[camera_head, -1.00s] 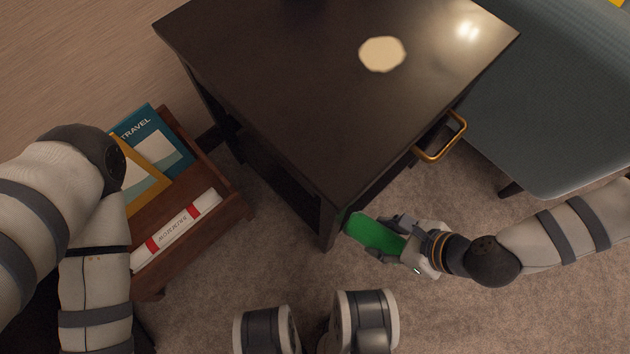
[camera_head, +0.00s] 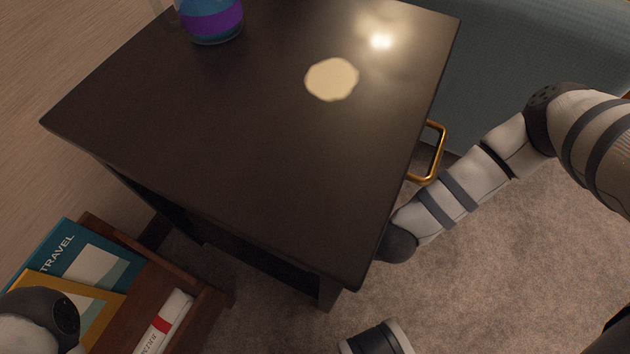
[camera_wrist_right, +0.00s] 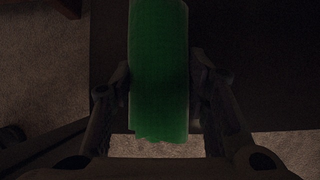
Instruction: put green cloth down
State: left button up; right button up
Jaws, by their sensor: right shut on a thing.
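The green cloth (camera_wrist_right: 158,60) hangs in the dim right wrist view as a flat strip between the two fingers of my right gripper (camera_wrist_right: 160,88). The gripper is shut on it. In the head view the dark cabinet's front corner hides my right gripper and the cloth; only my right arm shows, reaching down beside the cabinet. My left gripper is outside the frames.
The dark cabinet (camera_head: 240,130) has a round pale patch (camera_head: 331,79) on top and a brass handle (camera_head: 430,152) at its side. A blue and purple container (camera_head: 210,18) stands at the back. A wooden rack (camera_head: 135,300) holds books and magazines at lower left. A blue-grey seat (camera_head: 530,60) is at upper right.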

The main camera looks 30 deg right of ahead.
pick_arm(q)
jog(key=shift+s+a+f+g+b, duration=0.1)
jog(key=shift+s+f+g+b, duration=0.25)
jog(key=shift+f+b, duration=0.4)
pick_arm(e)
jog(key=f, duration=0.4)
jog(key=shift+w+a, duration=0.3)
jog(key=shift+w, duration=0.1)
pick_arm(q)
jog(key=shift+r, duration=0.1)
pick_arm(e)
jog(key=shift+f+b, duration=0.15)
jog(key=shift+b, duration=0.15)
jog(key=o, duration=1.1)
pick_arm(q)
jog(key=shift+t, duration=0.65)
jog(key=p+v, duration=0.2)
jog(key=p, duration=0.1)
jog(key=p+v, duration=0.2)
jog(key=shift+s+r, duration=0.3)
pick_arm(e)
jog(key=v, duration=1.2)
jog(key=shift+r, duration=0.2)
